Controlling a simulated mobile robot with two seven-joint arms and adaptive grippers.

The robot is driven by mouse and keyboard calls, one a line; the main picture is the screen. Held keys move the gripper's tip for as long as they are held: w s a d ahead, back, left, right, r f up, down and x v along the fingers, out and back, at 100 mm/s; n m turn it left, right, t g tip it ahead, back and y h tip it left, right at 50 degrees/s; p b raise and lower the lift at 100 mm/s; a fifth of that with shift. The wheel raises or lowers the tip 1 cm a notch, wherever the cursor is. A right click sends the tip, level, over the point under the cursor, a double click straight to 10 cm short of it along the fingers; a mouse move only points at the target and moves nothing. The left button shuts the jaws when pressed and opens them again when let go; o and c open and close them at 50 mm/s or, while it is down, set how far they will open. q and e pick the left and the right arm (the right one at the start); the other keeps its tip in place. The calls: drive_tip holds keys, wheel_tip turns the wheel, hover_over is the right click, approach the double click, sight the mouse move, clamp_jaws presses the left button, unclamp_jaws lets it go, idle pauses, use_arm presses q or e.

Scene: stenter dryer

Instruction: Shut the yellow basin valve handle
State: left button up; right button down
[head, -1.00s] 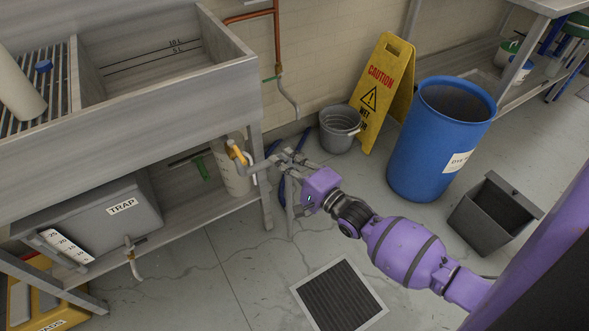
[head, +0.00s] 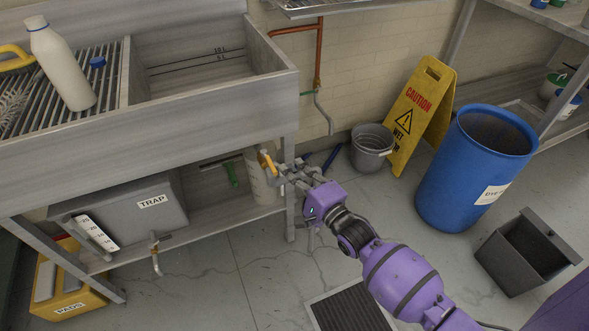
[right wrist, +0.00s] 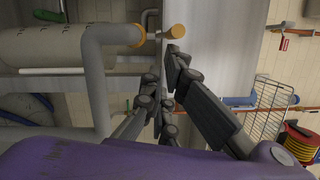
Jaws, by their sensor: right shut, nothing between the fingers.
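The yellow basin valve handle (head: 265,161) is below the front right corner of the grey basin (head: 222,94). In the right wrist view the handle (right wrist: 176,31) is at the top centre, beside a grey bent pipe (right wrist: 97,75) with an orange collar. My right gripper (head: 283,169) is just right of the handle in the head view. Its fingers (right wrist: 163,62) are shut and empty, with one tip very near or touching the handle; I cannot tell contact. The fingers partly hide the valve in the head view. My left gripper is out of view.
A grey trap box (head: 120,211) sits on the shelf under the basin. A blue drum (head: 462,178), a yellow caution sign (head: 414,125), a grey bucket (head: 371,148) and a dark bin (head: 520,255) stand at right. A floor grate (head: 350,307) lies below my arm.

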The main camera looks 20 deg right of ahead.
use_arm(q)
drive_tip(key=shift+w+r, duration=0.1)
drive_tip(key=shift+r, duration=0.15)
use_arm(e)
drive_tip(key=shift+s+a+m+h, duration=0.15)
drive_tip(key=shift+a+m+h, duration=0.15)
drive_tip(key=shift+h, duration=0.2)
use_arm(q)
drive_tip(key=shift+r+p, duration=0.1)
drive_tip(key=shift+p, duration=0.2)
